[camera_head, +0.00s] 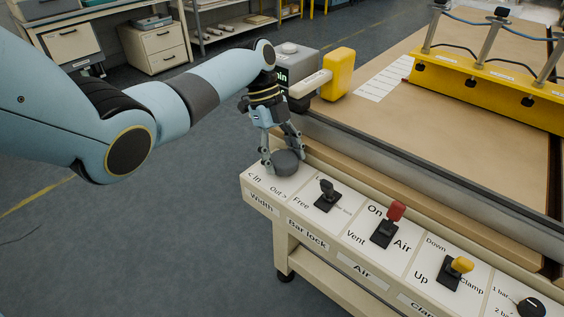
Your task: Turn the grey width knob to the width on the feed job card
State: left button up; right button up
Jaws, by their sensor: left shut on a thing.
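The grey width knob (286,163) sits on the panel section labelled Width, at the panel's left end, with "In" and "Out" marked beside it. My left gripper (282,154) points down over the knob with its fingers around it, shut on it. The fingers hide part of the knob's rim. A small dark display (283,79) on the grey unit behind is mostly hidden by my left arm; only the letters "in" show. The feed job card cannot be made out for certain. My right gripper is not in view.
Right of the knob are the bar lock lever (327,196), red air lever (390,222), yellow clamp lever (455,268) and a black pressure knob (530,308). Behind lies a wide brown table (440,130) with a yellow bar (490,84) and a yellow block (338,73).

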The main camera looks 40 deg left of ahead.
pick_arm(q)
jog(key=shift+m+g+y+b, duration=0.3)
jog(key=shift+m+g+b, duration=0.6)
jog(key=shift+m, duration=1.1)
jog(key=shift+w, duration=0.1)
jog(key=o, duration=1.2)
jog(key=shift+w+r, duration=0.1)
jog(key=shift+r, duration=0.1)
jog(key=shift+w+a+r, duration=0.1)
jog(key=shift+r, duration=0.2)
jog(key=v, duration=0.6)
jog(key=shift+a+r, duration=0.2)
jog(key=shift+r, duration=0.2)
